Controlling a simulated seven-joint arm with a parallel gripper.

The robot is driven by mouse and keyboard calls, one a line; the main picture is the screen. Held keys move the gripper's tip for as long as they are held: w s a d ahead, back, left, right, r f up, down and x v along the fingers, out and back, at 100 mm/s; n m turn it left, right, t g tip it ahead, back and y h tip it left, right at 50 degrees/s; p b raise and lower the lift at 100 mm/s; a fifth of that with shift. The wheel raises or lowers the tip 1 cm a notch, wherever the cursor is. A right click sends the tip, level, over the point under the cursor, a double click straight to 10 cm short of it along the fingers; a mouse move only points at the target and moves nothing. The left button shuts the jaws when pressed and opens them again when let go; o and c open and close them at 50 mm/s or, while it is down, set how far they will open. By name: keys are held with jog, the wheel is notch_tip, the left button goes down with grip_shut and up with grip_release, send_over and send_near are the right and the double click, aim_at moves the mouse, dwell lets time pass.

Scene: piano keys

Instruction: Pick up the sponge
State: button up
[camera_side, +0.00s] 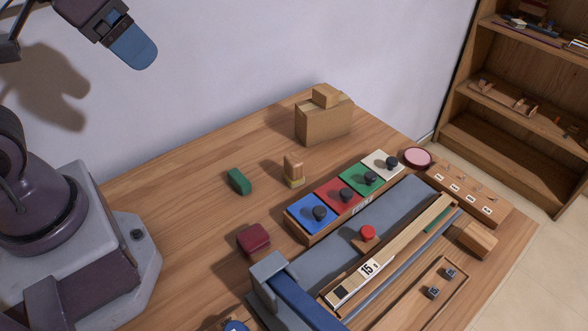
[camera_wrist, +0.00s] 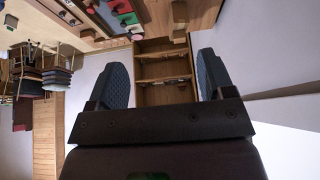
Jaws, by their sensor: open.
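No object is plainly marked as the sponge. A small green block (camera_side: 239,181) lies on the wooden table, left of the middle. To its right stands a tan block with a yellow-green bottom (camera_side: 293,171). A dark red rounded block (camera_side: 253,239) lies nearer the camera. I cannot tell which of these is the sponge. My gripper (camera_side: 134,47) is high above the table at the upper left, apart from all of them. In the wrist view my gripper (camera_wrist: 164,78) shows two blue textured fingers spread wide, with nothing between them.
A wooden box (camera_side: 322,121) stands at the table's back. A row of blue, red, green and white knobbed squares (camera_side: 340,195) and a grey-blue panel with a wooden rail (camera_side: 395,245) fill the right. A bookshelf (camera_side: 520,110) stands beyond. Bare table surrounds the green block.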

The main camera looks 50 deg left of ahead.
jog(key=w+a+f+n+g+h, duration=0.1)
jog(key=w+f+n+g+h, duration=0.65)
jog(key=w+f+n, duration=0.9)
jog(key=n+t+h, duration=0.4)
jog(key=t+h, duration=0.1)
jog(key=h, duration=0.1)
send_near(290, 165)
jog(key=shift+w+d+f+m+g, duration=0.15)
jog(key=shift+w+d+f, duration=0.05)
jog(key=shift+w+f, duration=0.3)
jog(key=shift+w+d+f+m+g, duration=0.1)
jog(key=shift+w+d+f, duration=0.1)
jog(key=shift+w+f, duration=0.3)
jog(key=shift+w+d+f, duration=0.1)
jog(key=shift+f, duration=0.05)
jog(key=x, duration=0.7)
jog(key=shift+w+f, duration=0.1)
jog(key=shift+f, duration=0.35)
jog(key=c, duration=1.1)
